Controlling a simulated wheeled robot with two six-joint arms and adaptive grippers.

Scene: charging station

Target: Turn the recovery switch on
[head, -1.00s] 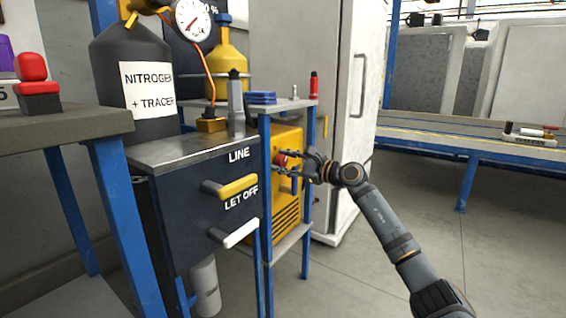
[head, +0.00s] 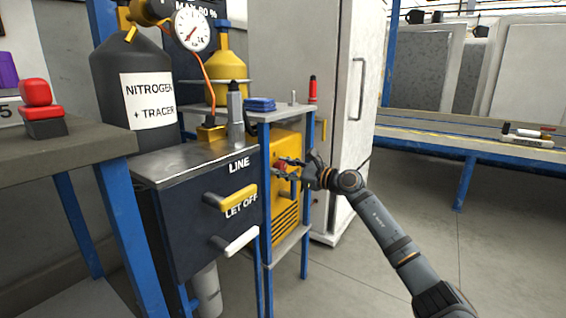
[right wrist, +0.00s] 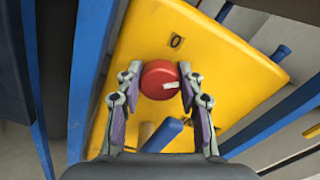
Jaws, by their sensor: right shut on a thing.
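The recovery machine is a yellow box (head: 287,210) on the lower shelf of a blue-framed cart. A red round knob (right wrist: 160,80) with a white mark sits on its yellow face, and it also shows in the head view (head: 282,164). My right gripper (head: 284,169) is at this face. In the right wrist view its two fingers (right wrist: 160,84) are closed on both sides of the red knob. A small dark "0" mark (right wrist: 176,42) is above the knob. My left gripper is not in view.
A blue handle (right wrist: 165,134) is just below the knob. Left of the cart stands a dark panel with a yellow lever (head: 232,197) and a white lever (head: 240,240). A white cabinet (head: 345,100) stands behind my right arm. Open floor lies to the right.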

